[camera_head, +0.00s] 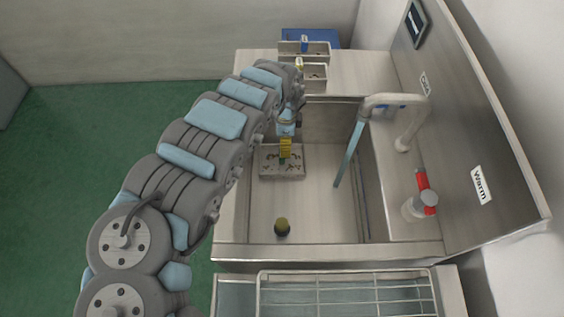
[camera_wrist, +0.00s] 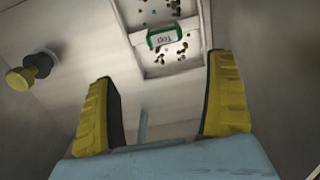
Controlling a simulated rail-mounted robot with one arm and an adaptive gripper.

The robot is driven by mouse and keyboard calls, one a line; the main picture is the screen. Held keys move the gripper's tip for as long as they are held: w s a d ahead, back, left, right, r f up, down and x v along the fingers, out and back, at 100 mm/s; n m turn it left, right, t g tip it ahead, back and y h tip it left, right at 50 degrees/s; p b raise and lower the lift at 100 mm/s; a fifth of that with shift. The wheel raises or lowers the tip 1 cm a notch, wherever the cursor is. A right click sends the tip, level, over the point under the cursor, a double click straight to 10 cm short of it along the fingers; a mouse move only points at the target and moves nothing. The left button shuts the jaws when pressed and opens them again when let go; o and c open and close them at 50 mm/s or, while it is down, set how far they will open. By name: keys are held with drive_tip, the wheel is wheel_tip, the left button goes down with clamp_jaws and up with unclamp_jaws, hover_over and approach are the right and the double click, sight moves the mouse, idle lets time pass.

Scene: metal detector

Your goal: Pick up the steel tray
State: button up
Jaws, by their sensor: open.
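The steel tray (camera_head: 268,168) lies on the sink floor in the head view, toward the sink's left side, with small dark pieces in it. It also shows at the top of the wrist view (camera_wrist: 148,62), with a green-edged block marked "Top" (camera_wrist: 165,37) across its middle. My gripper (camera_head: 285,150) hangs over the tray and hides part of it in the head view. In the wrist view, my gripper's two yellow fingers (camera_wrist: 160,68) are wide apart with nothing between them. The tray lies beyond the fingertips, apart from them.
The sink (camera_head: 320,215) walls surround the tray. A dark and yellow plug (camera_head: 282,228) is near the sink's front. Two containers (camera_head: 314,78) stand behind. A wire rack (camera_head: 345,285) is in front.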

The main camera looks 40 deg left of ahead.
sight(271, 164)
drive_tip(key=shift+a+f+b, duration=0.2)
drive_tip(key=shift+f+b, duration=0.55)
drive_tip(key=shift+f, duration=0.95)
drive_tip(key=shift+a+f+b, duration=0.2)
drive_tip(key=shift+f+b, duration=0.5)
drive_tip(key=shift+f, duration=0.95)
drive_tip(key=shift+a+f+b, duration=0.2)
drive_tip(key=shift+f+b, duration=0.55)
drive_tip(key=shift+f, duration=1.55)
drive_tip(key=shift+a+r, duration=0.1)
drive_tip(key=shift+c, duration=0.2)
drive_tip(key=c, duration=1.3)
